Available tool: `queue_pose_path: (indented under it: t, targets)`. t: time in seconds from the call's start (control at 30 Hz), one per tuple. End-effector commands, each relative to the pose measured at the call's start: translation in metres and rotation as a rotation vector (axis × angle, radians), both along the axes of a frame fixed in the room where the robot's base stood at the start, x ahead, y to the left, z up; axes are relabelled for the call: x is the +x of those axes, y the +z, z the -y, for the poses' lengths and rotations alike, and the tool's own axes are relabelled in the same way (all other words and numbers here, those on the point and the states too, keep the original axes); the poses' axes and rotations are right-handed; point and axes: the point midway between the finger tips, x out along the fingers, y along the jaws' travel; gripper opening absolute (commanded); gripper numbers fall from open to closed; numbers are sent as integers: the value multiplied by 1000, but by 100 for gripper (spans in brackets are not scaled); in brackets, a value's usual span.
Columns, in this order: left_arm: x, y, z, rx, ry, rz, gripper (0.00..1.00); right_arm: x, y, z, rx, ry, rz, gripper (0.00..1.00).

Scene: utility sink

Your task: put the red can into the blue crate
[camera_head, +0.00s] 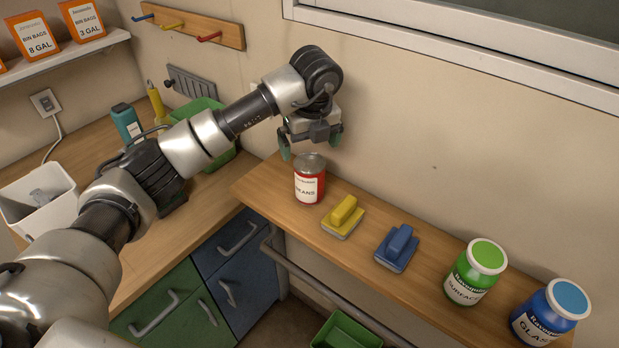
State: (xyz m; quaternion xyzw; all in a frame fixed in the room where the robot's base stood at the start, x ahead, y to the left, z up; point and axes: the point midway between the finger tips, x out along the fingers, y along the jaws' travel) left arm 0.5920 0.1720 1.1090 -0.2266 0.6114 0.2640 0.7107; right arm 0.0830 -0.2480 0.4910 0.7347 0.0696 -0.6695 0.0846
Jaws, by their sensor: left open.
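The red can (309,188), with a white label and a grey metal top, stands upright on the wooden shelf near its left end. My left gripper (310,143) is open and points down just above the can's top. Its two green-tipped fingers are spread, and the can is not held. I see no blue crate in this view. My right gripper is out of view.
Right of the can are a yellow scrubber (343,217), a blue scrubber (397,249), a green-lidded jar (475,272) and a blue jar (549,312). A green crate (345,332) is below the shelf; another green container (222,158) is behind my arm.

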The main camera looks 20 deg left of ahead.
Motion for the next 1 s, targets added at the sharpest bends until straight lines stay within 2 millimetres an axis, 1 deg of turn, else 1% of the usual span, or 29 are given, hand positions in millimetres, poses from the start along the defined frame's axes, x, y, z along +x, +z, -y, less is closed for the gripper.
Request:
queue_pose_path:
  t: [0.03, 0.1, 0.2, 0.27, 0.37, 0.47, 0.5, 0.6, 0.7, 0.87, 0.9, 0.97, 1.0]
  targets:
    - [1, -7, -1, 1, 1, -3, 100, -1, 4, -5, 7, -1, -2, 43]
    - [2, -16, -2, 1, 1, -2, 100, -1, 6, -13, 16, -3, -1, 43]
    - [2, -22, -2, 1, -1, -1, 100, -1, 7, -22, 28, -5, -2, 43]
    - [2, -26, -2, 0, -1, -2, 100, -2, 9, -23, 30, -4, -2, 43]
    - [1, -37, 0, 1, -3, -5, 100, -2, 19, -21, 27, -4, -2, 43]
    - [-1, -52, 2, 0, -3, -5, 100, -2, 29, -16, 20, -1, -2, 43]
    - [1, -59, 1, 1, -2, -4, 100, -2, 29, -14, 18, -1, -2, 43]
    - [2, -71, 0, 0, -3, -2, 100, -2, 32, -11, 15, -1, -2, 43]
    - [3, -76, -1, 0, -3, 0, 100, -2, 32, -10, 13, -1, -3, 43]
    - [3, -76, -1, 0, -3, 0, 100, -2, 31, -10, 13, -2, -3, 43]
    - [3, -76, -1, 0, -3, 1, 98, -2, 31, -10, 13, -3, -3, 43]
    - [3, -76, -1, 0, -3, 0, 89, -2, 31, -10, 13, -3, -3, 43]
    - [3, -76, -1, 0, -3, 0, 83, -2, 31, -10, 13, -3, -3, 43]
